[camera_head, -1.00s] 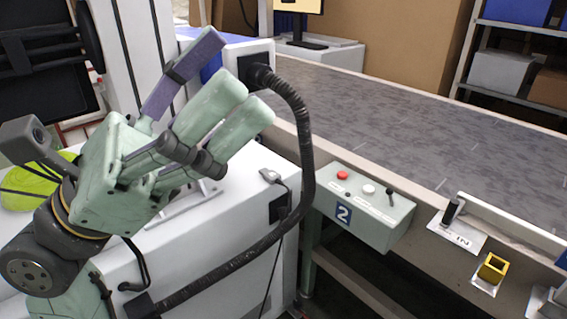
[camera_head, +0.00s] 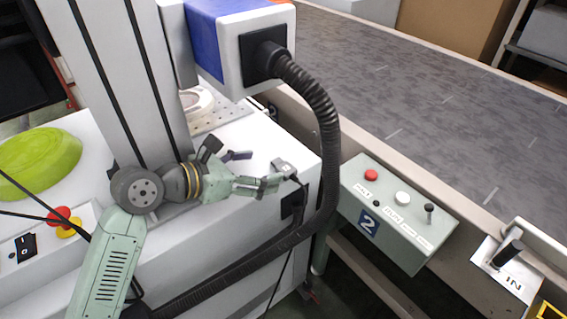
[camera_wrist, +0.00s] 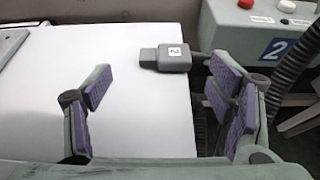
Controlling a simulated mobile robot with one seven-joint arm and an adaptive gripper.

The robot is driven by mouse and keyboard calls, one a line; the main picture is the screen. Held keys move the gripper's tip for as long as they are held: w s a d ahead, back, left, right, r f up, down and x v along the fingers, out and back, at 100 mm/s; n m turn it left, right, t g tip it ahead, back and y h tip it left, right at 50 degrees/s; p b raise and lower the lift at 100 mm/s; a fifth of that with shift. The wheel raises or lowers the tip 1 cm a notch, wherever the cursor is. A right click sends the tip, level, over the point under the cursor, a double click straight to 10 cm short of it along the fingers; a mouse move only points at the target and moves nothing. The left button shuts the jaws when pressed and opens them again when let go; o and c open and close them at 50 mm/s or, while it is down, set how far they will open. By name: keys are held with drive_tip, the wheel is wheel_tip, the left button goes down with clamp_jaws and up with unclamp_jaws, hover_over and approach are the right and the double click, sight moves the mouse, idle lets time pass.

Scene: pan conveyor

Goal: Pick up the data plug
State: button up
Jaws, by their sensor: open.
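The data plug (camera_head: 285,168) is a small grey block with a cable, lying near the right edge of the white cabinet top (camera_head: 235,140). In the wrist view the plug (camera_wrist: 166,58) shows a white label with a 2. Its narrow end points left, and its cable runs right, partly hidden by the right finger. My gripper (camera_head: 258,170) is open and empty, low over the cabinet top, just left of the plug. In the wrist view the fingers of my gripper (camera_wrist: 158,88) stand wide apart, and the plug is beyond the gap, toward the right finger.
A thick black hose (camera_head: 326,130) arches right of the plug. A control box (camera_head: 385,215) marked 2 stands beside the conveyor (camera_head: 430,95). A blue and white housing (camera_head: 225,50) is behind. A green round object (camera_head: 40,160) and a red button (camera_head: 58,215) are at left.

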sight(280, 167)
drive_tip(key=p+x, duration=0.1)
drive_tip(key=x, duration=0.2)
drive_tip(key=shift+d+p, duration=0.4)
drive_tip(key=shift+d, duration=0.15)
drive_tip(key=shift+w+d+f, duration=0.2)
drive_tip(key=shift+d+f, duration=0.1)
drive_tip(key=shift+f, duration=0.05)
drive_tip(key=c, duration=1.2)
